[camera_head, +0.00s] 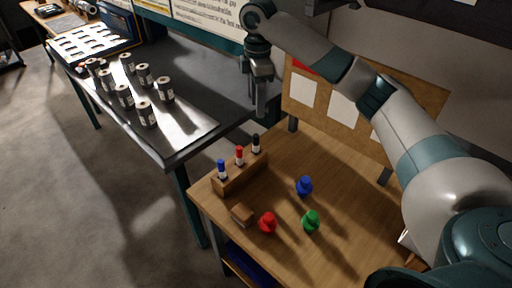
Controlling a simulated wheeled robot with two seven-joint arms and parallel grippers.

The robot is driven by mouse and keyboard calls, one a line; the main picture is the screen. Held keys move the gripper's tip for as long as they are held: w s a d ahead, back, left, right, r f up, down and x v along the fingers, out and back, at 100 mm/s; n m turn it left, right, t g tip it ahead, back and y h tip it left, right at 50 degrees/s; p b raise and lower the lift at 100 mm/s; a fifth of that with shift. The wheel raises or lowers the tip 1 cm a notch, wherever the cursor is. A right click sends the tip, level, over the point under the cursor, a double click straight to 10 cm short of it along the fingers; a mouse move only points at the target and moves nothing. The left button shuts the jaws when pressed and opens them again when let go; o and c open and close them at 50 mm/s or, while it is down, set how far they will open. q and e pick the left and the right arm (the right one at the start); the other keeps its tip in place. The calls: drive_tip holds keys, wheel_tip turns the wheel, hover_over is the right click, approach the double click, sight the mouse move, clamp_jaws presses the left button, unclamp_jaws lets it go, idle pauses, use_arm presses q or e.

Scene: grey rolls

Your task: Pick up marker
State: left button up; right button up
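Three markers stand upright in a wooden block holder (242,175) on the wooden table. They are a blue-capped marker (222,169), a red-capped marker (239,155) and a black-capped marker (256,143). My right gripper (259,112) points down above and slightly behind the black-capped marker, apart from it. Its fingers are seen nearly edge-on, so its opening is unclear. Nothing shows held in it. My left gripper is not in view.
Blue (304,186), red (267,222) and green (311,220) peg-like pieces and a brown eraser-like block (242,214) sit on the table (345,190). A corkboard (316,99) stands behind. Several grey rolls (144,75) stand on the dark table at left.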

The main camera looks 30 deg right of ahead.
sight(256, 135)
wheel_tip(256, 135, down, 9)
drive_tip(key=shift+f+p, duration=0.1)
drive_tip(key=shift+p, duration=1)
drive_tip(key=shift+w+f+p, duration=0.1)
drive_tip(key=shift+f+p, duration=0.4)
drive_tip(key=shift+f, duration=0.05)
drive_tip(key=f+p, duration=0.1)
drive_tip(key=f, duration=0.2)
drive_tip(key=shift+w, duration=0.2)
drive_tip(key=shift+f, duration=0.55)
clamp_jaws()
